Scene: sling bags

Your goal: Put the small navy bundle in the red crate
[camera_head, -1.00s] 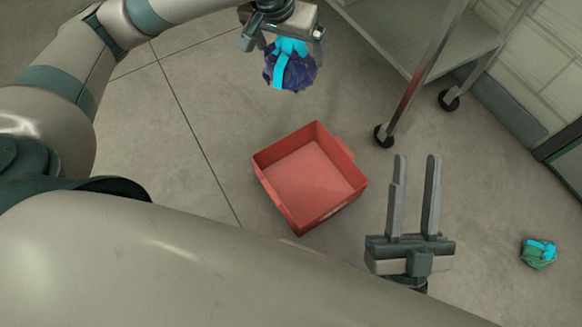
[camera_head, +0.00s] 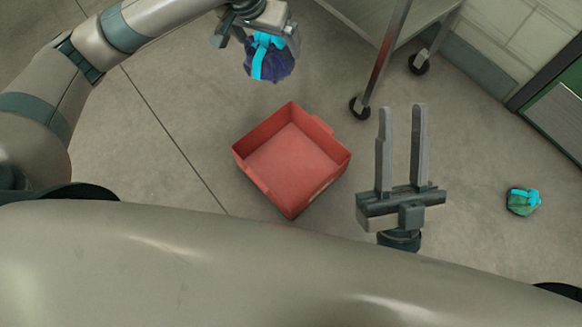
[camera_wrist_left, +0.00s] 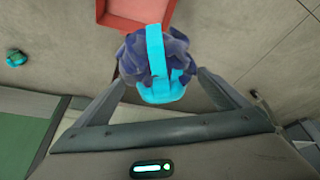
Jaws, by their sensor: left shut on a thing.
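The small navy bundle (camera_head: 277,67) is a crumpled dark blue bag with a bright cyan strap. My left gripper (camera_head: 258,38) is shut on it and holds it above the floor, up and left of the crate in the head view. In the left wrist view the bundle (camera_wrist_left: 152,58) hangs between the fingers, with part of the crate (camera_wrist_left: 130,12) behind it. The red crate (camera_head: 292,158) stands on the floor, open at the top; its visible inside is empty. My right gripper (camera_head: 401,110) is open and empty, to the right of the crate.
A green bundle with a cyan strap (camera_head: 522,201) lies on the floor at the far right. A metal cart (camera_head: 375,60) on black wheels stands behind the crate. Grey tiled floor is bare around the crate.

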